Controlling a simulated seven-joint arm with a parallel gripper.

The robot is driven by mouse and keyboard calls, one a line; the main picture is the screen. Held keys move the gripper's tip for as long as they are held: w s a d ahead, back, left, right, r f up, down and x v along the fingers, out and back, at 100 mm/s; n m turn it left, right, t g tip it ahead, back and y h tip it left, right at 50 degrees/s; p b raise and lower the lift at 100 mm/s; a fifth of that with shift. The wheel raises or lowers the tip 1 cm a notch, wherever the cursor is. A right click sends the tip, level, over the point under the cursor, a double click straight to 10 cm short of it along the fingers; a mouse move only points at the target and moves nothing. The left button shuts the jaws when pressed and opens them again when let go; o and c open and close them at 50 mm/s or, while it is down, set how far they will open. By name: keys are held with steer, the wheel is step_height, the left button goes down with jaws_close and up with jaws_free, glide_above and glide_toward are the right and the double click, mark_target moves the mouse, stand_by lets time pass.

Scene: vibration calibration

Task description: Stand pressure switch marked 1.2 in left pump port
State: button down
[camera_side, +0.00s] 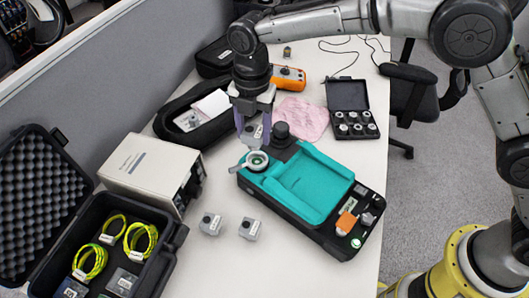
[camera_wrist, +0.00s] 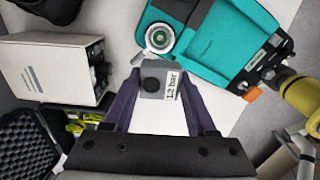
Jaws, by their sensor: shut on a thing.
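My gripper (camera_side: 252,127) is shut on a grey box-shaped pressure switch (camera_side: 251,133) with a dark round knob. In the wrist view its label reads "1.2 bar" on the switch (camera_wrist: 161,82), between my purple fingers (camera_wrist: 158,92). The teal and black pump (camera_side: 312,187) lies on the table below. Its round, pale-rimmed port (camera_side: 257,161) with a green centre and a side lever is at the pump's left end; it also shows in the wrist view (camera_wrist: 159,38). The switch is held above and apart from this port.
Two similar grey switches (camera_side: 211,224) (camera_side: 250,228) stand on the table in front. A beige instrument box (camera_side: 150,172) and an open foam case (camera_side: 95,235) with yellow cables are left. A black case of small parts (camera_side: 351,96) and a pink cloth (camera_side: 305,116) lie behind.

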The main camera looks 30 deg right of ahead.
steer(key=shift+w+d+f, duration=0.2)
steer(key=shift+w, duration=0.25)
steer(key=shift+w+d+f, duration=0.15)
steer(key=shift+w+d, duration=0.05)
steer(key=shift+w, duration=0.2)
steer(key=shift+w+d+f, duration=0.1)
steer(key=shift+d+f, duration=0.05)
steer(key=shift+f, duration=1.65)
steer(key=shift+w+d+f, duration=0.1)
steer(key=shift+d+f, duration=0.05)
steer(key=shift+f, duration=1.6)
steer(key=shift+f, duration=0.25)
steer(key=shift+c, duration=0.6)
jaws_free()
